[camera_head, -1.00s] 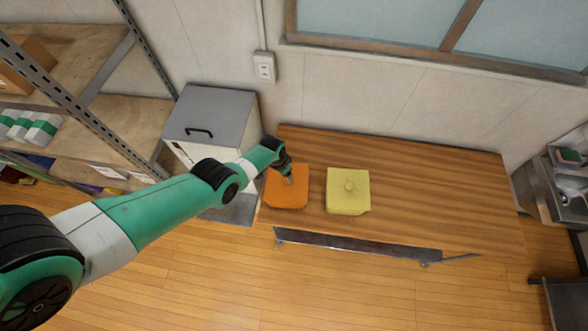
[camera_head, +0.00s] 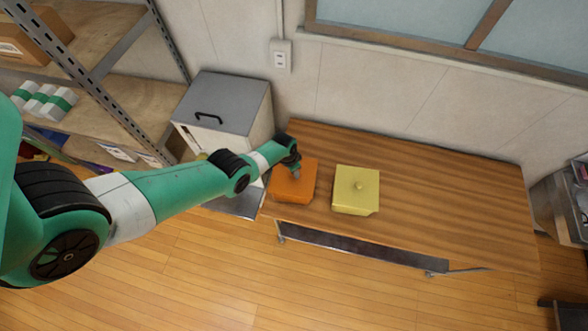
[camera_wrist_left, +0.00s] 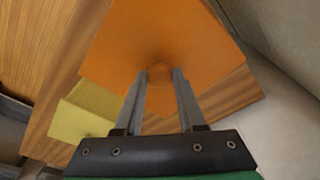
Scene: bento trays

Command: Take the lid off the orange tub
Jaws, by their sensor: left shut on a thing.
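The orange tub (camera_head: 294,191) stands on the left end of the wooden table, with its lid in place or just over it; I cannot tell if there is a gap. My left gripper (camera_head: 296,175) comes down from above onto the middle of the lid. In the left wrist view, its two fingers are shut on the round knob (camera_wrist_left: 160,73) of the orange lid (camera_wrist_left: 170,38). The tub's body below is mostly hidden there. My right gripper is not in view.
A yellow lidded tub (camera_head: 356,193) stands just right of the orange one on the table (camera_head: 450,205). The table's right part is clear. A grey-topped cabinet (camera_head: 236,98) is close on the left, beside metal shelving (camera_head: 110,105). A wall is behind.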

